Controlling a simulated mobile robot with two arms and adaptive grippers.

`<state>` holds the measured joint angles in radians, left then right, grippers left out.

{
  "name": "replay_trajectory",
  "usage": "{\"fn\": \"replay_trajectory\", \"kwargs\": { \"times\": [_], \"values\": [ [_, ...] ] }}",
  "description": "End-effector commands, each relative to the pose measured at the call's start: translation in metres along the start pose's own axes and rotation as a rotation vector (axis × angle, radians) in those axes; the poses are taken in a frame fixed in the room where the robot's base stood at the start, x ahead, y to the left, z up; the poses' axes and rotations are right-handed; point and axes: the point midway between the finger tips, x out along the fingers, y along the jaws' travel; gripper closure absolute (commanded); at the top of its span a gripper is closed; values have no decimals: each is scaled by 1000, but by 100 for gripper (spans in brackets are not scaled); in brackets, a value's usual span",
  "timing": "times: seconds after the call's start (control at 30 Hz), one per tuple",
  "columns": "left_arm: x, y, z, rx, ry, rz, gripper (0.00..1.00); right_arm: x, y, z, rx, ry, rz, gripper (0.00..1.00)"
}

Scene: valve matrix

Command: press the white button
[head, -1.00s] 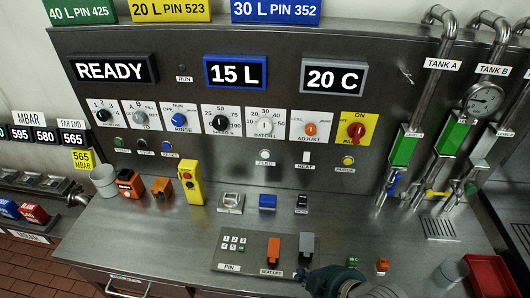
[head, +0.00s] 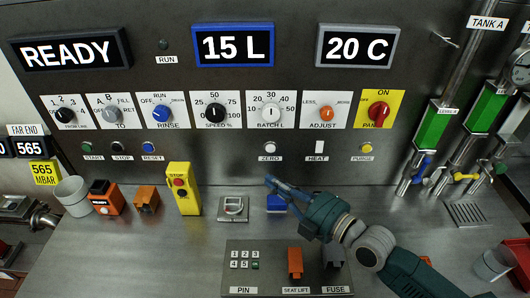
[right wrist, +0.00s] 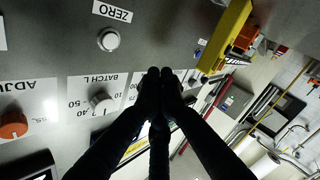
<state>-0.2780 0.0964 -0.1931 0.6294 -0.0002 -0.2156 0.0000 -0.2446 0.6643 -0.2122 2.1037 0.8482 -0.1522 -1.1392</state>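The round white button (head: 270,148), labelled ZERO, is on the upright steel panel below the BATCH L dial. In the right wrist view the white button (right wrist: 109,39) is up and to the left of my fingertips. My right gripper (head: 270,181) reaches in from the lower right, its fingertips below the button in the picture and apart from it. In the right wrist view its dark fingers (right wrist: 160,78) are together at the tips with nothing between them. My left gripper is in neither view.
A white HEAT switch (head: 319,147) and a yellow PURGE button (head: 366,148) are right of the white button. A yellow STOP box (head: 183,190) stands to the left. The BATCH L dial (head: 270,112) is above.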

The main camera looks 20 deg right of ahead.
Motion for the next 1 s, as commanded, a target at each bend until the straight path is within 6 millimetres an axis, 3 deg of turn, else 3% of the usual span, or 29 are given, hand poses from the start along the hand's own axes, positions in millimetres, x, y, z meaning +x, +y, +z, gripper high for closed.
{"fn": "replay_trajectory", "kwargs": {
  "times": [0.1,0.23,0.37,0.63,1.0],
  "values": [
    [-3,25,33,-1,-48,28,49,0,1,-1,0,0,0,100],
    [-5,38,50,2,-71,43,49,0,1,-1,1,0,0,100],
    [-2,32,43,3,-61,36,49,2,1,1,0,0,0,100],
    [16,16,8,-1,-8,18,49,22,15,17,-1,1,3,100],
    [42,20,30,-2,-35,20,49,54,38,41,-2,1,0,100]
  ]
}}
